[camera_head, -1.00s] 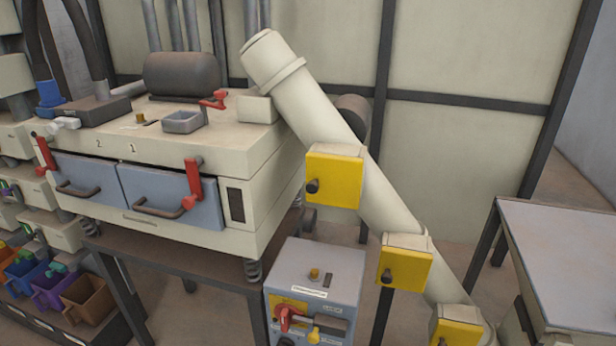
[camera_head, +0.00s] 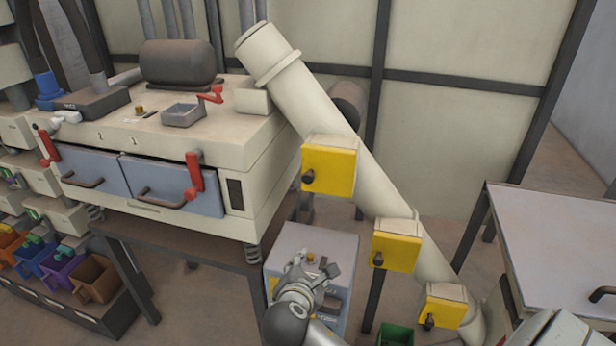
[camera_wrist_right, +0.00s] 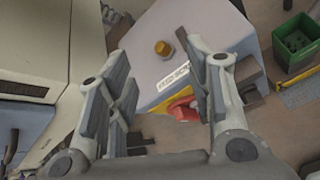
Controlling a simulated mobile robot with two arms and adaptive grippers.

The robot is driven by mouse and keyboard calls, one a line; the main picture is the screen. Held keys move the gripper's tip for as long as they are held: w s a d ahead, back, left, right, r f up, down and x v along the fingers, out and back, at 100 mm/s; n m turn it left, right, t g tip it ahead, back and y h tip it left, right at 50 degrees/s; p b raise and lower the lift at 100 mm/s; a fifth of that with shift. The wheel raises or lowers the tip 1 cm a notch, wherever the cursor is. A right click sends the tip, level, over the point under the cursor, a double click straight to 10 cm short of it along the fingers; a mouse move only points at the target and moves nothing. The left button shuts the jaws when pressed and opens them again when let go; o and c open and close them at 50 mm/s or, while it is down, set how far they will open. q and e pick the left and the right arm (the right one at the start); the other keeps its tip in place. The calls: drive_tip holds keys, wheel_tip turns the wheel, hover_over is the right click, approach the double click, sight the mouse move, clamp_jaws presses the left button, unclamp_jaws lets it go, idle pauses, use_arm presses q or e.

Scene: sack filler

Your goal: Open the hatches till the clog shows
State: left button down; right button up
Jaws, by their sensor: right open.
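Three yellow hatches sit along a slanted cream pipe (camera_head: 300,98): the upper hatch (camera_head: 334,172), the middle hatch (camera_head: 400,252) and the lower hatch (camera_head: 446,312). Each has a dark knob on its left side, and all look shut. No clog is visible; the pipe's inside is hidden. My right gripper (camera_head: 322,272) is open and empty, in front of the grey control box (camera_head: 305,243), left of and below the middle hatch. In the right wrist view its spread fingers (camera_wrist_right: 158,80) frame the box's top and a red handle (camera_wrist_right: 184,108). My left gripper is not in view.
A sifter machine (camera_head: 215,138) with red latches stands on a dark table at left. Coloured bins (camera_head: 58,272) are at lower left. A green bin (camera_head: 396,334) stands on the floor near the lower hatch. A grey-topped table (camera_head: 560,240) is at right.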

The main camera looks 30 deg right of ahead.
sight(307, 181)
drive_tip(key=w+d+r+n+t+h, duration=0.1)
drive_tip(key=w+r+n+t+h, duration=0.1)
drive_tip(key=w+r+n+h, duration=0.3)
drive_tip(key=w+r+n+t, duration=0.1)
drive_tip(key=w+r+n, duration=0.15)
drive_tip(key=r, duration=0.55)
drive_tip(key=shift+n, duration=0.45)
drive_tip(key=p+x, duration=0.2)
drive_tip(key=x, duration=0.8)
drive_tip(key=shift+d, duration=0.45)
clamp_jaws()
